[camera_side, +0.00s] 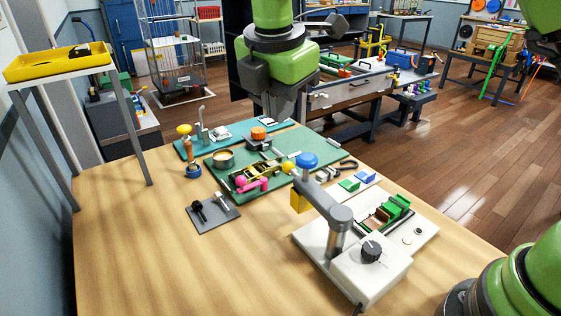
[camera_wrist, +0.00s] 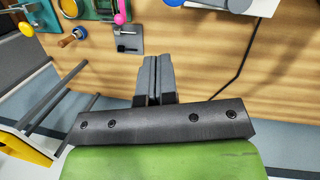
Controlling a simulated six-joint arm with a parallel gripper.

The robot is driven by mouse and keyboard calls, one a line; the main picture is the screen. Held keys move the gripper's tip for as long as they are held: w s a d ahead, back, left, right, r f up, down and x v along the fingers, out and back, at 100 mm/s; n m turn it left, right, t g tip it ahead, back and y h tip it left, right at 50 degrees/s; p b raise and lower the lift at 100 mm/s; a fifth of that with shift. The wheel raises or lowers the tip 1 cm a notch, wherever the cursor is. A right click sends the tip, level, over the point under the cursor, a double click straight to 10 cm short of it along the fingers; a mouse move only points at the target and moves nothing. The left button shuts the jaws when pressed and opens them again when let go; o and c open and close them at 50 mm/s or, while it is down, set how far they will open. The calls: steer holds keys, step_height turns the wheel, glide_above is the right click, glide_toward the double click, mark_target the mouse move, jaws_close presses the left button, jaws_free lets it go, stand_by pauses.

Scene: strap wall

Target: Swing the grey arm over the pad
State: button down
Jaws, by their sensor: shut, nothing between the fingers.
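The grey arm (camera_side: 325,198) sits on an upright post on a white base unit (camera_side: 355,262) with a black knob. It points up-left from the post, its free end carrying a blue knob (camera_side: 307,160) and a yellow block (camera_side: 299,202) and sticking out past the base. I cannot tell for sure which surface is the pad. My gripper (camera_side: 280,115) hangs above the back of the table, well apart from the grey arm. In the wrist view its fingers (camera_wrist: 155,66) are together and empty, and the blue knob (camera_wrist: 238,4) shows at the top edge.
A green board (camera_side: 225,167) with a ratchet strap and a pink handle lies left of the unit. A tray with a green block (camera_side: 394,208) stands right of the post. The table's front left is clear.

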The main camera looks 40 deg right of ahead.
step_height(320, 180, down, 3)
steer(key=w+a+n, duration=0.1)
steer(key=a+n, duration=0.1)
steer(key=n, duration=0.1)
steer(key=h, duration=0.1)
glide_toward(288, 169)
step_height(288, 169, down, 6)
steer(key=a, duration=0.3)
steer(key=shift+w+d+f, duration=0.15)
steer(key=shift+w+d, duration=0.05)
steer(key=shift+d, duration=0.4)
steer(key=shift+w+d+f, duration=0.15)
steer(key=shift+w+d, duration=0.05)
steer(key=shift+d, duration=0.4)
steer(key=shift+w+d+f, duration=0.1)
steer(key=shift+w+d, duration=0.05)
steer(key=shift+d, duration=0.45)
steer(key=shift+d, duration=0.5)
steer(key=shift+d+m, duration=0.15)
steer(key=shift+m, duration=0.15)
